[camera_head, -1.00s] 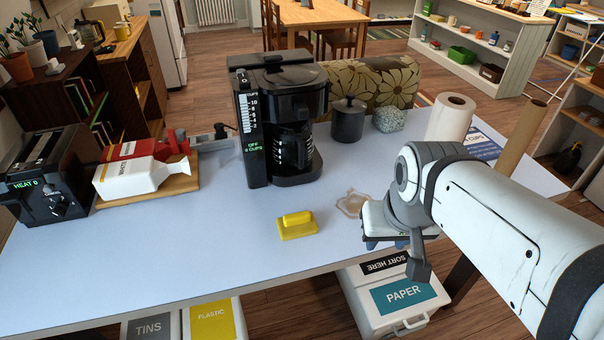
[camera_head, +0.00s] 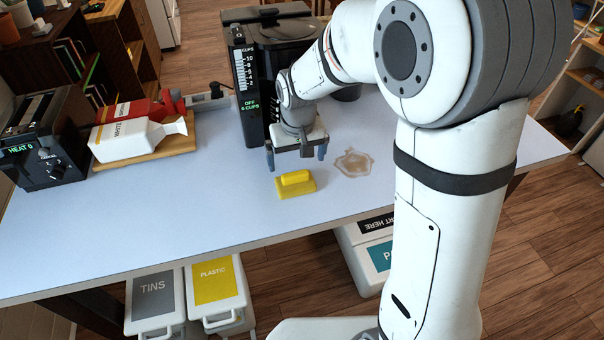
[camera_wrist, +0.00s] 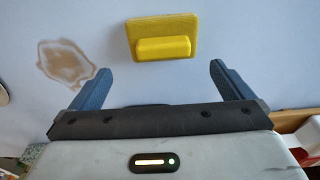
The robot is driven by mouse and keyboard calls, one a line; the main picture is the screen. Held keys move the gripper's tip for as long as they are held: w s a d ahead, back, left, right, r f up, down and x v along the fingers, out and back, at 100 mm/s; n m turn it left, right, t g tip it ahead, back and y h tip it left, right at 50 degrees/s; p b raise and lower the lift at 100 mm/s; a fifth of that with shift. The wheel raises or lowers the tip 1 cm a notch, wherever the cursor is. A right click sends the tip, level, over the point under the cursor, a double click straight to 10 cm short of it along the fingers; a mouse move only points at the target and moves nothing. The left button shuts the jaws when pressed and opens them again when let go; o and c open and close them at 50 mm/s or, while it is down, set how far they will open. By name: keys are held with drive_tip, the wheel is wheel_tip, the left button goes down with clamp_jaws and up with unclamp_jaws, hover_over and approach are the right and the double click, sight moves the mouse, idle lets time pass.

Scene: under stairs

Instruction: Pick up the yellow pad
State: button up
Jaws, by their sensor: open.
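The yellow pad (camera_head: 294,186) lies on the pale blue tabletop, a flat base with a raised bar on top. In the wrist view the yellow pad (camera_wrist: 163,38) is at the top, ahead of the fingertips and between their lines. My gripper (camera_head: 297,157) is open and empty, above the table just behind the pad, fingers pointing down. In the wrist view the two blue-grey fingers of my gripper (camera_wrist: 155,82) are spread wide, apart from the pad.
A brown stain (camera_head: 353,163) is right of the pad. A black coffee maker (camera_head: 255,90) stands behind my gripper. A white bottle (camera_head: 130,137) lies on a wooden board (camera_head: 175,147) at left, near a toaster (camera_head: 50,150). The table's front left is clear.

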sight(295, 172)
drive_tip(key=f, duration=0.2)
drive_tip(key=f+p, duration=0.1)
drive_tip(key=f, duration=0.4)
drive_tip(key=shift+w+a+f, duration=0.2)
drive_tip(key=shift+a+f, duration=0.1)
drive_tip(key=shift+f, duration=0.05)
drive_tip(key=shift+c, duration=0.2)
drive_tip(key=c, duration=0.7)
